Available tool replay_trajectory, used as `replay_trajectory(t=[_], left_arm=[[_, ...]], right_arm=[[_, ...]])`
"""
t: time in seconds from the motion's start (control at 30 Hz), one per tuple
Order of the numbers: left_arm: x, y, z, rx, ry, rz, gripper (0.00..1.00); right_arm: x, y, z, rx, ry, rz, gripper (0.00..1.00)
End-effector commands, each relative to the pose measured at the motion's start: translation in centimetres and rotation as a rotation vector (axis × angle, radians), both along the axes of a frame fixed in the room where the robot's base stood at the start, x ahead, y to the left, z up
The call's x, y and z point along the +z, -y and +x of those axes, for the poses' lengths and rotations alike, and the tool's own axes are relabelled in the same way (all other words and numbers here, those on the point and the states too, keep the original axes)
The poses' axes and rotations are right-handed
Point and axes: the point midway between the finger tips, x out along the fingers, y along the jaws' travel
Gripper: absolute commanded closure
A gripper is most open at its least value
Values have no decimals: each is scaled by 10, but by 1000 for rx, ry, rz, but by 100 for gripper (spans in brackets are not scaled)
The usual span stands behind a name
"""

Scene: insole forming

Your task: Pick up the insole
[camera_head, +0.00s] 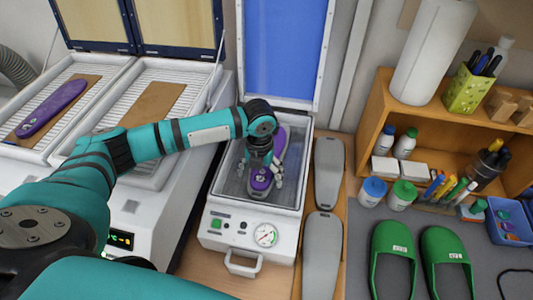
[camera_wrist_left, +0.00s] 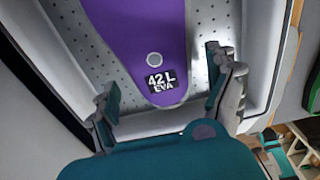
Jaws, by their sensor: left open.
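A purple insole (camera_head: 279,147) lies in the open forming machine (camera_head: 225,226) at the centre of the head view, with its heel end toward the front. In the left wrist view the insole (camera_wrist_left: 137,40) carries the label "42 L EVA" and a round mark near its heel. My left gripper (camera_head: 262,179) is above the heel end and hides part of the insole. In the left wrist view its two fingers (camera_wrist_left: 162,95) are spread apart, one on each side of the heel. My right gripper is not in view.
Another purple insole (camera_head: 51,108) lies on a brown sheet in the open heater at left. Grey foot forms (camera_head: 322,255) stand right of the machine. Green slippers (camera_head: 393,258), bottles and a wooden shelf (camera_head: 365,118) are further right. The raised blue lid (camera_head: 284,50) stands behind.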

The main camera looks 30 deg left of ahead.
Motion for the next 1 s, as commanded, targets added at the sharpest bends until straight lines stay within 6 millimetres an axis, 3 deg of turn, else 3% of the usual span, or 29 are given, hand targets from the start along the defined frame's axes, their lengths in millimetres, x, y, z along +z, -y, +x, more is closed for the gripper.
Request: replay_trajectory(t=[0.2, 0.6, 1.0], left_arm=[[-1, 0, 0, 0, 1, 0, 15], [0, 0, 0, 1, 1, 0, 64], [9, 0, 1, 1, 3, 1, 64]], right_arm=[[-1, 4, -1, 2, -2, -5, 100], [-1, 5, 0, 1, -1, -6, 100], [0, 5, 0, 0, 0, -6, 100]])
